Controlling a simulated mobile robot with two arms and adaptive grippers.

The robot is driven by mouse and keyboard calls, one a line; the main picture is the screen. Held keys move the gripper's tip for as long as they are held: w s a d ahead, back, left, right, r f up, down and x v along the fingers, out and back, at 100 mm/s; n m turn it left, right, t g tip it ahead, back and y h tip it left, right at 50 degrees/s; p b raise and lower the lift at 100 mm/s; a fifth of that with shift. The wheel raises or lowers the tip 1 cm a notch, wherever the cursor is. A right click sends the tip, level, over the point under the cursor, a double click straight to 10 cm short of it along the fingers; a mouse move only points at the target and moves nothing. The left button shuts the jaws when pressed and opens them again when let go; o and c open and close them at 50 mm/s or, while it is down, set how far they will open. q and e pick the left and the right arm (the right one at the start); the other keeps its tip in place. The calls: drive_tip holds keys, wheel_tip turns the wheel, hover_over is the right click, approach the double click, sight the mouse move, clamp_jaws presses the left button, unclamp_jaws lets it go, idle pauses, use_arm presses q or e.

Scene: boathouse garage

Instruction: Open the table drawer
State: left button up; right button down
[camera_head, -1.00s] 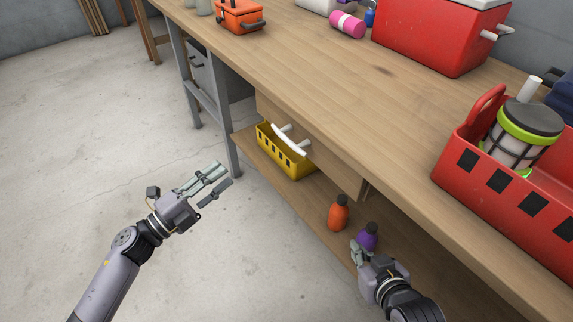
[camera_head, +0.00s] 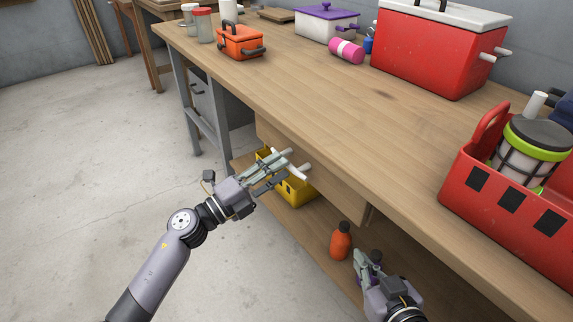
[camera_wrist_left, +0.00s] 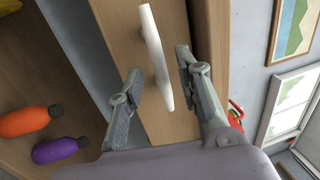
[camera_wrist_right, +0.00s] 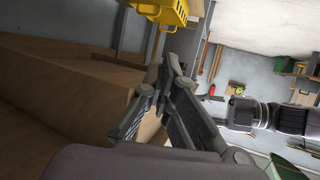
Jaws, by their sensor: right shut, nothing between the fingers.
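The table drawer (camera_head: 338,190) is a wooden front under the tabletop and looks closed. It also shows in the left wrist view (camera_wrist_left: 118,28). Its white bar handle (camera_head: 293,168) runs between the fingers of my left gripper (camera_head: 279,169) in the left wrist view (camera_wrist_left: 152,45). Those fingers are open, one on each side of the handle, with visible gaps. In the head view my left gripper partly hides the handle. My right gripper (camera_head: 367,259) is shut and empty, low by the table's lower shelf.
The wooden tabletop (camera_head: 290,75) carries a red cooler (camera_head: 430,50), a red crate (camera_head: 480,195) and an orange case (camera_head: 240,42). Below are a yellow basket (camera_head: 297,193), an orange bottle (camera_head: 341,240) and a purple bottle (camera_wrist_left: 58,150). The floor at left is clear.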

use_arm(q)
drive_tip(key=shift+x, duration=1.55)
clamp_jaws()
